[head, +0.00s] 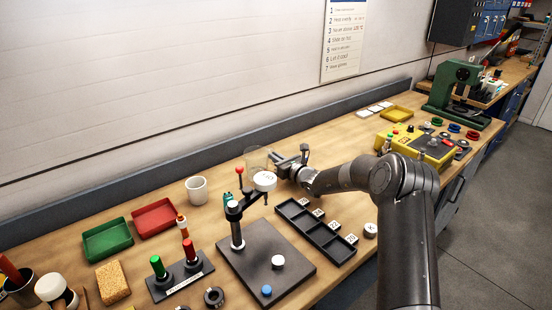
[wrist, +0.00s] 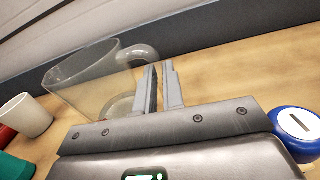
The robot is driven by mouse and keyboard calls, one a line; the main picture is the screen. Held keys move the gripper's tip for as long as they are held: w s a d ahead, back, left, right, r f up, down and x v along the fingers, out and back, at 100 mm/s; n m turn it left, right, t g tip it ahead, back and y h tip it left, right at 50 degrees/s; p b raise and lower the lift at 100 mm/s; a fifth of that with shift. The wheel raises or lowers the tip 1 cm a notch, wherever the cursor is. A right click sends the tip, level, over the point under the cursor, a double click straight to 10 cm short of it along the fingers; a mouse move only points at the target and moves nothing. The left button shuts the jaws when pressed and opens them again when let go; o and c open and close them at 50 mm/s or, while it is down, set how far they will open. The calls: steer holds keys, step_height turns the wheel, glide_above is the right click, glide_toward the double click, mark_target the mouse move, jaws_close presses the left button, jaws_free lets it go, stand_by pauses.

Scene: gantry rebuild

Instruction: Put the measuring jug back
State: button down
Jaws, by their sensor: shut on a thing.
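The measuring jug (wrist: 88,82) is clear and see-through, with a spout and a curved handle. It is at the left of my fingers in the wrist view. My gripper (wrist: 160,88) is shut on the jug's handle. In the head view the jug (head: 256,158) is faint, just left of my gripper (head: 279,160) and behind the white round top of a stand. I cannot tell whether the jug's base touches the bench.
A white mug (head: 196,190) stands left of the jug. A dark stand (head: 237,228) with a red-knobbed arm is in front. A black slotted tray (head: 318,232) lies nearby. Red (head: 154,218) and green (head: 107,240) trays lie at left.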

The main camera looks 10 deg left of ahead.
steer(key=shift+f, duration=0.15)
steer(key=c, duration=1.5)
jaws_free()
steer(key=shift+c, duration=0.2)
steer(key=shift+r, duration=0.2)
steer(key=v, duration=1.2)
steer(key=shift+f, duration=0.1)
